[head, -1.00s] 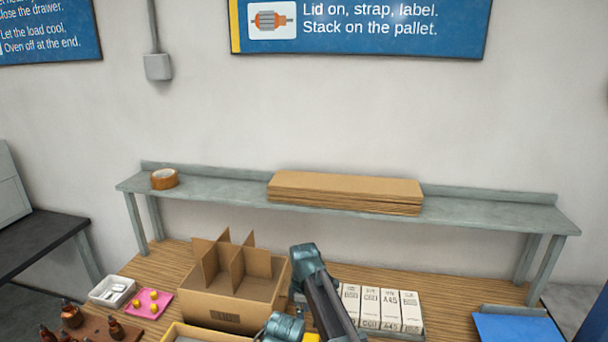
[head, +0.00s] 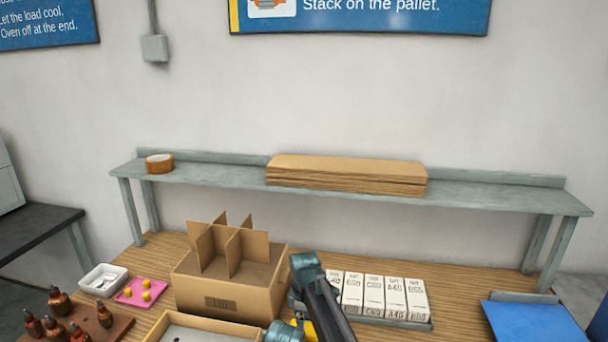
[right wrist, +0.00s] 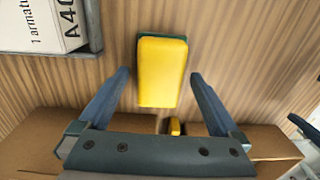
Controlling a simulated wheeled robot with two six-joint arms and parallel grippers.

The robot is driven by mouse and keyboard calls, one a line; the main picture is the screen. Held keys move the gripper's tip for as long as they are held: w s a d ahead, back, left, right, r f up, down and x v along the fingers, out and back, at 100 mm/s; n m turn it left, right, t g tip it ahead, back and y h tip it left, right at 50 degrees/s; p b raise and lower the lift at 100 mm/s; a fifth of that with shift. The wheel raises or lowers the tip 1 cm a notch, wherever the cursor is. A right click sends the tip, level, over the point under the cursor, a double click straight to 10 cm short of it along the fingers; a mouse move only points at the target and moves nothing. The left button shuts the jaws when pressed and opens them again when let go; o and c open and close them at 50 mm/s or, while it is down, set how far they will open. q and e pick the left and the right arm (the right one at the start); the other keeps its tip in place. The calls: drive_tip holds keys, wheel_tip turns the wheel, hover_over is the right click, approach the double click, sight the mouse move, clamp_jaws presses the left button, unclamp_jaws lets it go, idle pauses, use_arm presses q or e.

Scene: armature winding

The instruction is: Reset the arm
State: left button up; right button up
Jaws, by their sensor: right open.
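My right arm (head: 318,300) reaches up from the bottom of the head view, between the divided carton and the white boxes. In the right wrist view my right gripper (right wrist: 160,75) is open, its two fingers spread apart. A yellow block-like thing with a dark green edge (right wrist: 162,72) shows between the fingers, with a gap on each side. It seems to stand on or above the wooden table; its height is hard to tell. My left gripper is not in view.
The divided carton (head: 230,300) stands left of my arm, white labelled boxes (head: 374,296) in a tray right of it. A blue folder-like sheet (head: 525,322) lies further right. A raised shelf (head: 480,193) holds tape (head: 160,164) and flat cardboard (head: 345,178). Wood between boxes and blue sheet is clear.

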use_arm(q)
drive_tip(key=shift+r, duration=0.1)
use_arm(e)
drive_tip(key=shift+r, duration=0.1)
